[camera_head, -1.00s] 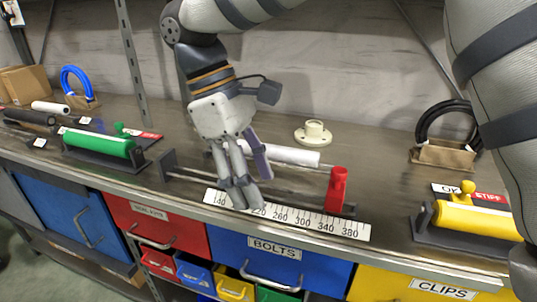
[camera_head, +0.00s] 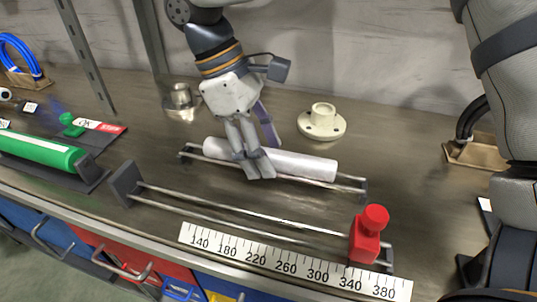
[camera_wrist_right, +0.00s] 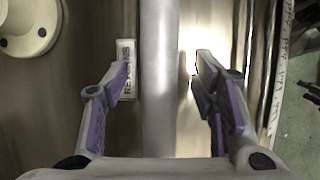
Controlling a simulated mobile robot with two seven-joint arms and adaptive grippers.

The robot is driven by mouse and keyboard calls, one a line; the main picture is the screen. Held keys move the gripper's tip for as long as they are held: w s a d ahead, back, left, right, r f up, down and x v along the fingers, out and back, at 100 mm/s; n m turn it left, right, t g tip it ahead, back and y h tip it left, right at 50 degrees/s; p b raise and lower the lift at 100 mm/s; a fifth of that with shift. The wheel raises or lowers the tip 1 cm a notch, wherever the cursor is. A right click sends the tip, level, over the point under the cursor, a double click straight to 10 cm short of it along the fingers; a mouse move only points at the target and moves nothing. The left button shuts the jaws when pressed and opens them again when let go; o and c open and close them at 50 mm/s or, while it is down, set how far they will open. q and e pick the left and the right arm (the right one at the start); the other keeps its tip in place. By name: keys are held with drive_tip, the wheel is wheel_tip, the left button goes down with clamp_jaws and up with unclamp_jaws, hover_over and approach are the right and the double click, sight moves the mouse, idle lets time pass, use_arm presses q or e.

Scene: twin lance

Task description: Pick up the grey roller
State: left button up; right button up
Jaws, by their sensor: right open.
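A pale grey roller (camera_head: 303,165) lies along a low two-rail stand in the middle of the bench in the head view. My right gripper (camera_head: 262,160) points down over the left-centre part of the roller, its fingers hiding a piece of it. In the right wrist view the roller (camera_wrist_right: 159,90) runs between the two spread, purple-padded fingers, with a gap on each side. The right gripper is open and holds nothing. My left gripper is not in view.
In front lies a rail frame (camera_head: 240,212) with a red block (camera_head: 366,235) and a numbered scale (camera_head: 290,262). A cream flange (camera_head: 322,122) and a metal fitting (camera_head: 181,103) stand behind. A green roller (camera_head: 40,150) is at left.

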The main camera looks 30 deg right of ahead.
drive_tip(key=shift+f, duration=0.25)
clamp_jaws()
drive_tip(key=shift+r, duration=0.1)
